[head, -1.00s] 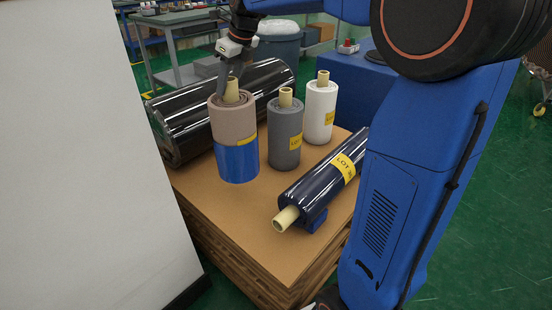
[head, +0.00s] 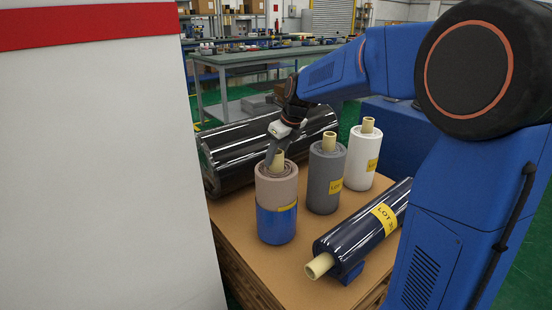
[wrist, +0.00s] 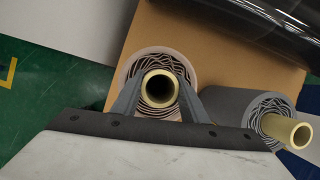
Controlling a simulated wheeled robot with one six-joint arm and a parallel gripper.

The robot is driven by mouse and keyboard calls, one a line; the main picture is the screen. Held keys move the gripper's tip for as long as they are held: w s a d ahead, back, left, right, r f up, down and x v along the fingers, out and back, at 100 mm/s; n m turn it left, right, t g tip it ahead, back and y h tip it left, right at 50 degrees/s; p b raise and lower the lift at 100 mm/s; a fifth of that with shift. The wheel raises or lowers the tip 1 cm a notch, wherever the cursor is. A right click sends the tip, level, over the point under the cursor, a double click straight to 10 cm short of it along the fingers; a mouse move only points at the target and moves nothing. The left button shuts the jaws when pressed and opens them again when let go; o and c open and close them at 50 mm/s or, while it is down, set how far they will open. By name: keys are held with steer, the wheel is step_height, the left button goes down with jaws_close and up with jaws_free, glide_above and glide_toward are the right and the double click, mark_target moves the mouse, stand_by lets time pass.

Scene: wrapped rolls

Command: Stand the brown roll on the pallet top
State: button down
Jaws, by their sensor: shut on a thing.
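The brown roll (head: 277,183) is upright, with a blue lower half, a yellow label and a pale core tube at its top. It is at the near left of the pallet top (head: 285,262). My gripper (head: 275,155) reaches down from above and is shut on the core tube. In the wrist view, its two grey fingers (wrist: 158,95) press on both sides of the tube, with the brown roll (wrist: 132,72) around it. The roll's base is at or very close to the pallet surface; I cannot tell whether it touches.
A grey roll (head: 326,180) and a white roll (head: 361,160) stand to the right. A dark roll (head: 362,238) lies on a blue cradle in front of them. A large black wrapped roll (head: 235,150) lies behind. A white panel (head: 100,170) blocks the left.

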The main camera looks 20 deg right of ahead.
steer(key=shift+f, duration=0.55)
steer(key=c, duration=1.1)
jaws_free()
steer(key=shift+v, duration=6.1)
